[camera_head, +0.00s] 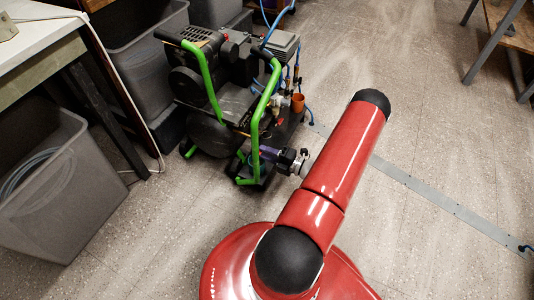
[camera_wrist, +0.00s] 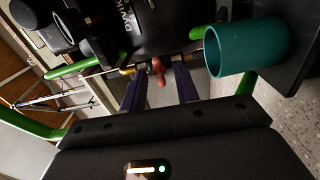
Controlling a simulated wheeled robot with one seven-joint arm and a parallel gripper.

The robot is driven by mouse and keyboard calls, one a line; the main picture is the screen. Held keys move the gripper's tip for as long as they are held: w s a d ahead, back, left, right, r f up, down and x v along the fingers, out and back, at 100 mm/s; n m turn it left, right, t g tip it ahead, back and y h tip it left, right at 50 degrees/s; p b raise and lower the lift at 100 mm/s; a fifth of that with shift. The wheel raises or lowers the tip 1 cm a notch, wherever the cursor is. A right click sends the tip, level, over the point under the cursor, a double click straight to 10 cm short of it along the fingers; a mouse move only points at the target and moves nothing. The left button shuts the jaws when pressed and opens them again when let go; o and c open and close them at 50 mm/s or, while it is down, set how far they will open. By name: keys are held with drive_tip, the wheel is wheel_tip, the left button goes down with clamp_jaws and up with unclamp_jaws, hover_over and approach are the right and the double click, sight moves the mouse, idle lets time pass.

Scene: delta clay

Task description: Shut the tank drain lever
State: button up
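The tank drain lever (camera_wrist: 158,71) is a small red handle on a brass fitting under the black tank (camera_wrist: 150,35) in the wrist view. My gripper (camera_wrist: 160,78) is open, with one dark purple finger on each side of the lever and visible gaps between. Whether either finger touches it, I cannot tell. In the head view my gripper (camera_head: 264,153) is low at the near side of the compressor (camera_head: 225,85), by its green frame. The lever is hidden there.
Green tube handles (camera_head: 205,80) frame the compressor. A teal cup (camera_wrist: 246,48) is close right of the fingers in the wrist view. Grey bins (camera_head: 65,190) and a workbench (camera_head: 45,40) stand left. The floor at right is clear around a metal strip (camera_head: 440,205).

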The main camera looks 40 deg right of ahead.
drive_tip(key=v, duration=0.7)
drive_tip(key=shift+s, duration=0.35)
drive_tip(key=shift+d, duration=0.15)
idle(0.3)
